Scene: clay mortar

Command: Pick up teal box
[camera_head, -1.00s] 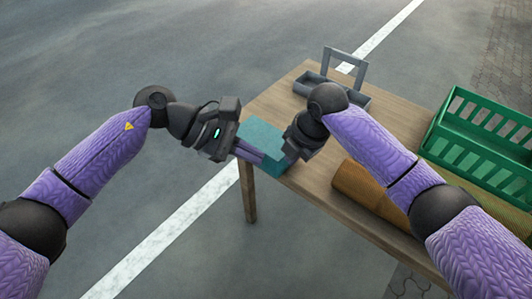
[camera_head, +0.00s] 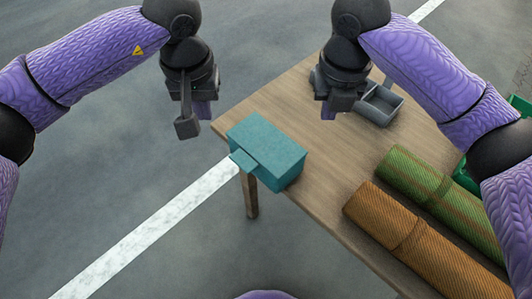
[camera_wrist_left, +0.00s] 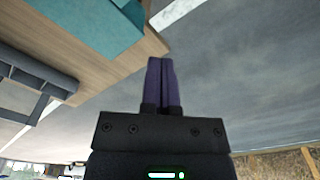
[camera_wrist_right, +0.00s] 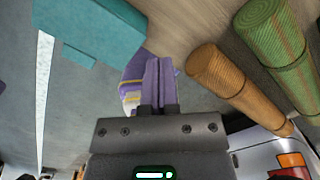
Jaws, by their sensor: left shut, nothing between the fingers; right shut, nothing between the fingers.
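The teal box (camera_head: 266,148) sits on the wooden table (camera_head: 300,92) at its near left corner, with a small teal flap sticking out over the edge. It also shows in the left wrist view (camera_wrist_left: 98,22) and in the right wrist view (camera_wrist_right: 95,28). My left gripper (camera_head: 201,108) is shut and empty, off the table to the upper left of the box. Its purple fingers (camera_wrist_left: 162,80) are together. My right gripper (camera_head: 328,110) is shut and empty, above the table to the upper right of the box. Both are apart from the box.
A grey tray (camera_head: 382,104) stands at the back of the table, partly behind my right arm. An orange-brown roll (camera_head: 415,240) and a green roll (camera_head: 440,195) lie on the right. A green crate (camera_head: 522,105) is mostly hidden. The tabletop between box and rolls is clear.

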